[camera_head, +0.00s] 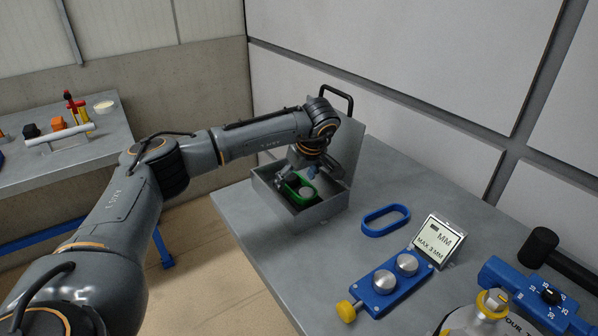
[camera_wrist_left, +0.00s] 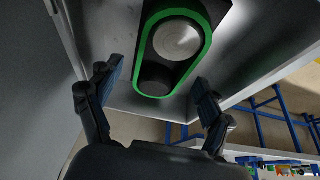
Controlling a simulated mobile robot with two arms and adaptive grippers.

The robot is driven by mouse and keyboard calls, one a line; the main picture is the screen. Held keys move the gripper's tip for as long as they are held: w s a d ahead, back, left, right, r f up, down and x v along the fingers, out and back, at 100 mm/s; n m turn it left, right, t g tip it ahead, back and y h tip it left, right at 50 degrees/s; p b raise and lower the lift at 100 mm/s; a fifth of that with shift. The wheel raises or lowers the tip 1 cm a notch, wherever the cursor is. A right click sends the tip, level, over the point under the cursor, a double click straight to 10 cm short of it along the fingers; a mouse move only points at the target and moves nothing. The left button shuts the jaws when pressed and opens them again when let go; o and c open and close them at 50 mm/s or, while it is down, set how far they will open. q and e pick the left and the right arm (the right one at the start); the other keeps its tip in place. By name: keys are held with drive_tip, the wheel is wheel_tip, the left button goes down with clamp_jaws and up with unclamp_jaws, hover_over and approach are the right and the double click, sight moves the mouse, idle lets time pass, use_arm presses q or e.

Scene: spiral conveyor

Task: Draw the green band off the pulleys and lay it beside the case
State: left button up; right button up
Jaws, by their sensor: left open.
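The green band (camera_head: 288,197) is looped around two round pulleys inside an open grey case (camera_head: 318,214). In the left wrist view the band (camera_wrist_left: 150,96) runs around a bright metal pulley (camera_wrist_left: 177,40) and a darker pulley (camera_wrist_left: 156,78) on a dark block. My left gripper (camera_head: 305,182) reaches down into the case from above. In the left wrist view its two fingers stand open, one on each side of the band's near end (camera_wrist_left: 159,88). I see no clear contact with the band.
The case's raised lid (camera_head: 347,140) stands behind my gripper. To the right lie a blue band (camera_head: 385,220), a blue two-pulley block (camera_head: 389,283) with a yellow knob, and a small sign (camera_head: 437,240). A hammer (camera_head: 540,246) and a blue tool (camera_head: 528,290) lie further right.

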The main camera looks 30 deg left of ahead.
use_arm(q)
drive_tip(key=c, duration=1.4)
drive_tip(key=shift+r+p, duration=1.6)
drive_tip(key=shift+r, duration=0.25)
wheel_tip(320, 180, up, 4)
drive_tip(key=p, duration=0.3)
